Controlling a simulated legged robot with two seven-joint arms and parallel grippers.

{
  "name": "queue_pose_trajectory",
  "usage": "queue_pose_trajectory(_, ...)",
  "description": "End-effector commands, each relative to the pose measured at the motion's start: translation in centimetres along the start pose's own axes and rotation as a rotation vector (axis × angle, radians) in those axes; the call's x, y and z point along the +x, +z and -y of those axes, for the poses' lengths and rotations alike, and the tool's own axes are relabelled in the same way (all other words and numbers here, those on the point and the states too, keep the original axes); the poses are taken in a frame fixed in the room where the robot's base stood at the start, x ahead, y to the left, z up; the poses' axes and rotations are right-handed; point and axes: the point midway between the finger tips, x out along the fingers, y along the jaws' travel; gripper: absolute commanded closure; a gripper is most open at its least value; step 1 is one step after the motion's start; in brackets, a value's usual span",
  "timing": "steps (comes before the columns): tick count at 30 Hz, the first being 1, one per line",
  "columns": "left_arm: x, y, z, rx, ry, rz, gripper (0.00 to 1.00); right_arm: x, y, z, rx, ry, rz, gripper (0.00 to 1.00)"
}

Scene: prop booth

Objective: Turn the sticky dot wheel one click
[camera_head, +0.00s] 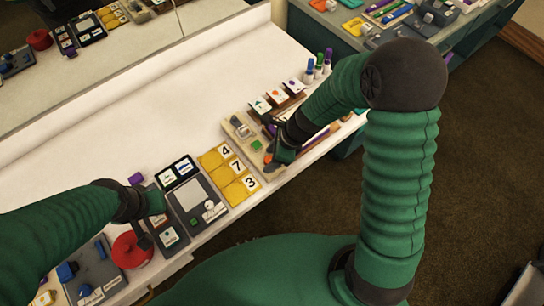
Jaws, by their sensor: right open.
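I cannot tell for sure which object is the sticky dot wheel. A red round object (132,251) lies at the front left of the white table, beside my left gripper. My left gripper (148,238) is over a dark panel with small cards; its fingers are too small and dark to tell open from shut. My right gripper (272,161) is open, low over the front end of a pale wooden tray (267,174). A green block (256,145) sits in that tray, just behind the fingers. My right forearm hides part of the things behind it.
Yellow number cards (228,172) and a grey device (194,196) stand between my grippers. Markers (318,65) stand at the back right. A mirror (100,70) runs along the back. Another table (350,37) with tools is at the upper right. The white table's middle is clear.

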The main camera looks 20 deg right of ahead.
Motion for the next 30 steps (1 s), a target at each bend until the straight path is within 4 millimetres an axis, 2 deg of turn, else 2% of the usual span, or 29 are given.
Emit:
queue_pose_trajectory(3,0.0,0.0,0.0,-0.001,0.0,0.0,1.0,-0.1,-0.2,0.1,0.002,0.001,0.003,0.51)
queue_pose_trajectory(12,0.0,0.0,0.0,0.0,0.0,0.0,1.0,-0.2,-0.5,0.2,0.003,0.002,0.004,0.9)
queue_pose_trajectory(15,0.0,0.0,0.0,0.0,0.0,0.0,1.0,-0.1,-0.4,0.2,0.003,0.0,0.001,1.0)
queue_pose_trajectory(23,-0.2,-0.1,0.0,0.0,0.0,0.0,1.0,-0.2,-0.4,0.2,-0.008,0.003,0.0,1.0)
queue_pose_trajectory(30,-1.3,-0.3,0.0,0.0,0.0,0.0,1.0,-0.4,-0.2,0.3,-0.086,0.038,0.002,1.0)
